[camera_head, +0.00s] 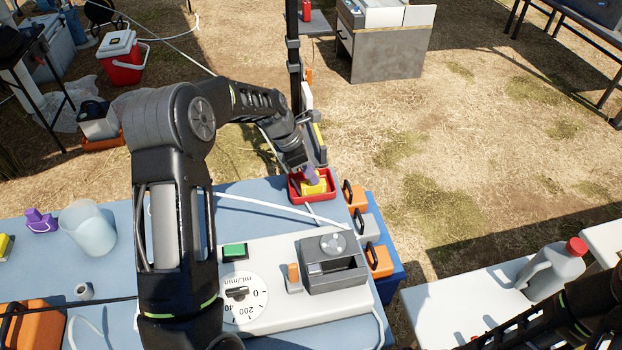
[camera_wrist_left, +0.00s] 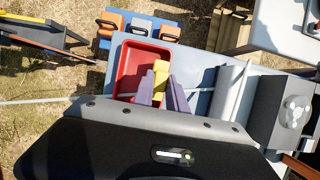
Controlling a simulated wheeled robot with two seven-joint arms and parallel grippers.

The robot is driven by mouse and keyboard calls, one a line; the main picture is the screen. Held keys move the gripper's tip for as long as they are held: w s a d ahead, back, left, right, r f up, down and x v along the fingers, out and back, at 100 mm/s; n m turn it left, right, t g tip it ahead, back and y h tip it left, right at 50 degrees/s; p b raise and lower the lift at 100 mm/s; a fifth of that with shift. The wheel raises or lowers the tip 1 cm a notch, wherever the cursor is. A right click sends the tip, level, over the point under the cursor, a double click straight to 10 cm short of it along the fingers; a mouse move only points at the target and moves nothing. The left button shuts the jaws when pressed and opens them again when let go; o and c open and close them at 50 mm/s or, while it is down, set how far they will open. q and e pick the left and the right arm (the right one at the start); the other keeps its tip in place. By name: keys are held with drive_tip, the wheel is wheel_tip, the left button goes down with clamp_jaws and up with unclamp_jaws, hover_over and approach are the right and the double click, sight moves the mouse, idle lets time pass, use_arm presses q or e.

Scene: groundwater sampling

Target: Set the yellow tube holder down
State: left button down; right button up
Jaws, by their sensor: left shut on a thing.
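The yellow tube holder (camera_head: 314,188) is between the purple fingertips of my left gripper (camera_head: 311,176), at the red tray (camera_head: 293,197) on the far edge of the blue table. In the left wrist view the holder (camera_wrist_left: 161,76) shows as a yellow block with my left gripper (camera_wrist_left: 163,93) shut on it. It is at the right side of the red tray (camera_wrist_left: 131,62), whose left part looks empty. I cannot tell whether the holder touches the tray floor. My right gripper is not in view; only part of my right arm shows at the lower right.
Orange and grey handled cases (camera_head: 366,226) stand right of the tray. A grey device (camera_head: 333,262) and a dial panel (camera_head: 243,298) are nearer. A clear beaker (camera_head: 88,228) and a purple piece (camera_head: 40,221) are at left. A thin white tube (camera_head: 262,205) crosses the table near the tray.

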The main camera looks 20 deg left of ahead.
use_arm(q)
drive_tip(key=shift+f, duration=0.5)
drive_tip(key=shift+r, duration=0.15)
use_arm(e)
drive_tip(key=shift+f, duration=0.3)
use_arm(q)
drive_tip(key=c, duration=1.3)
unclamp_jaws()
drive_tip(key=shift+c, duration=0.2)
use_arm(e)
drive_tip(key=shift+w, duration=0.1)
